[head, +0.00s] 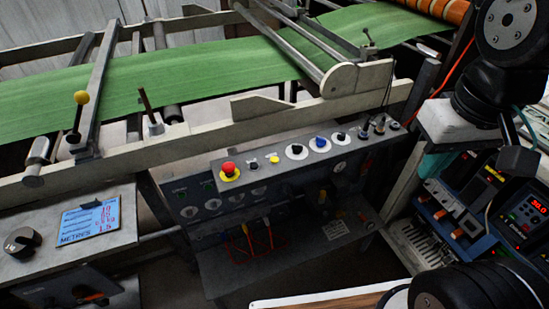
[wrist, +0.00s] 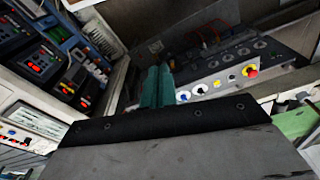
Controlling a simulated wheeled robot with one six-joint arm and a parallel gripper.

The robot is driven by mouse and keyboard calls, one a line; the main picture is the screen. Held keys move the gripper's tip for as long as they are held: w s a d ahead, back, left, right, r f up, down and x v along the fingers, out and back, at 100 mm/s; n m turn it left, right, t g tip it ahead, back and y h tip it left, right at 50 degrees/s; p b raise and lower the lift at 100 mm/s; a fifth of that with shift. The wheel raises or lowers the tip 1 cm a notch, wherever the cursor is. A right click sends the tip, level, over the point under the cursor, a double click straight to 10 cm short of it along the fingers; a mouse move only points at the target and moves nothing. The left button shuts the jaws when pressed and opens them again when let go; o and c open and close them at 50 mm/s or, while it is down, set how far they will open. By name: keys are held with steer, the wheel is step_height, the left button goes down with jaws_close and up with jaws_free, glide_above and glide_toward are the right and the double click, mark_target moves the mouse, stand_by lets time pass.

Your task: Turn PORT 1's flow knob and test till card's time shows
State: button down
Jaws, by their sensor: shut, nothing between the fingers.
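In the wrist view, my gripper (wrist: 157,88) has its teal fingers together with nothing between them. A control unit (head: 525,212) with a red display reading about 30.0 stands at the right edge. Units with red displays (wrist: 38,65) also show at the left of the wrist view. I cannot read which port or knob is PORT 1.
A grey console (head: 262,182) carries a red stop button (head: 229,170) and several knobs. Green web (head: 190,72) runs over rollers behind it. A blue METRES display (head: 90,220) and a black knob (head: 22,242) are at left. A wooden board edge (head: 330,298) is in front.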

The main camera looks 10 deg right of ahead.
steer(key=shift+w, duration=0.2)
steer(key=w+a+f+n+g+h, duration=0.2)
steer(key=w+a+f+n+h, duration=0.2)
steer(key=w+f+n+h, duration=0.85)
steer(key=w+a+f+n+t+y, duration=0.1)
steer(key=w+a+f+n+t, duration=0.2)
steer(key=a+f+t, duration=0.3)
steer(key=w+a+f+n+t+y, duration=0.1)
steer(key=w+a+f+n+t, duration=0.2)
steer(key=a+f+t, duration=0.3)
steer(key=w+a+f+n+t+y, duration=0.1)
steer(key=a+f+n+t, duration=0.3)
steer(key=f, duration=1)
steer(key=shift+w+a+f+t, duration=0.15)
steer(key=shift+w+a+t, duration=0.75)
steer(key=shift+a+t, duration=0.15)
